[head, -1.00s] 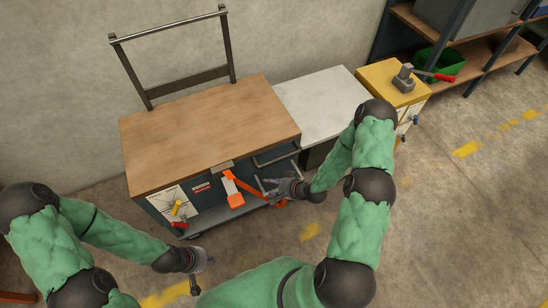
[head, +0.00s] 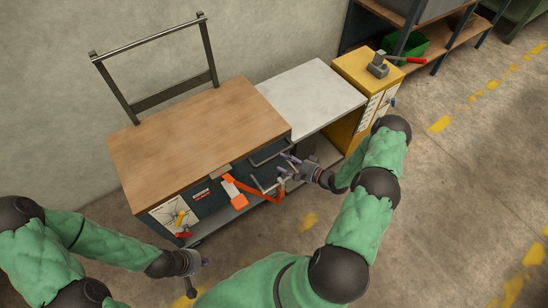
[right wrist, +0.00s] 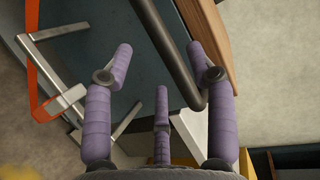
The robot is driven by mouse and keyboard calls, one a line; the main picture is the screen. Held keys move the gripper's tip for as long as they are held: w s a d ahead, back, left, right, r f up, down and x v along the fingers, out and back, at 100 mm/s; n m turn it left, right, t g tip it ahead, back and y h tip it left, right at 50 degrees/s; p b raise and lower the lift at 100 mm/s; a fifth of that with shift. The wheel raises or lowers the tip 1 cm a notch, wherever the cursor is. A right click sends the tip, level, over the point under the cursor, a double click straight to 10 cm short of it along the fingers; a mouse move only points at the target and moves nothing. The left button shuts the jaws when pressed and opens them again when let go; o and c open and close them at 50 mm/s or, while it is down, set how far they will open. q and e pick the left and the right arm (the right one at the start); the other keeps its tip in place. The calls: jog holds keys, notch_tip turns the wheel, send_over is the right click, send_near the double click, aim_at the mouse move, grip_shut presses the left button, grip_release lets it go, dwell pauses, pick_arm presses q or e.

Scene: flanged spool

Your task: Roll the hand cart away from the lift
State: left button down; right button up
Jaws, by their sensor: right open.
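A wheeled unit with a wooden top (head: 195,135), dark front and upright metal push frame (head: 150,65) stands against the wall; I take it for the hand cart. A white-topped unit (head: 312,95) adjoins its right side; I cannot tell whether this is the lift. My right gripper (head: 289,168) is open at the cart's front right, by its dark bar handles. In the right wrist view, a dark bent bar (right wrist: 172,52) runs close to the right finger of the gripper (right wrist: 160,75). My left gripper (head: 197,274) is open and empty, low in front of the cart.
An orange strap and block (head: 235,190) hang on the cart's front, beside a white panel with yellow and red handles (head: 170,213). A yellow cabinet (head: 350,105) with a red-levered clamp (head: 380,65) stands to the right. Floor is open in front and at right (head: 450,200).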

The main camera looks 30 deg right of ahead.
aim_at(274, 157)
jog(key=shift+b+x, duration=0.45)
jog(key=shift+x, duration=2.6)
grip_shut()
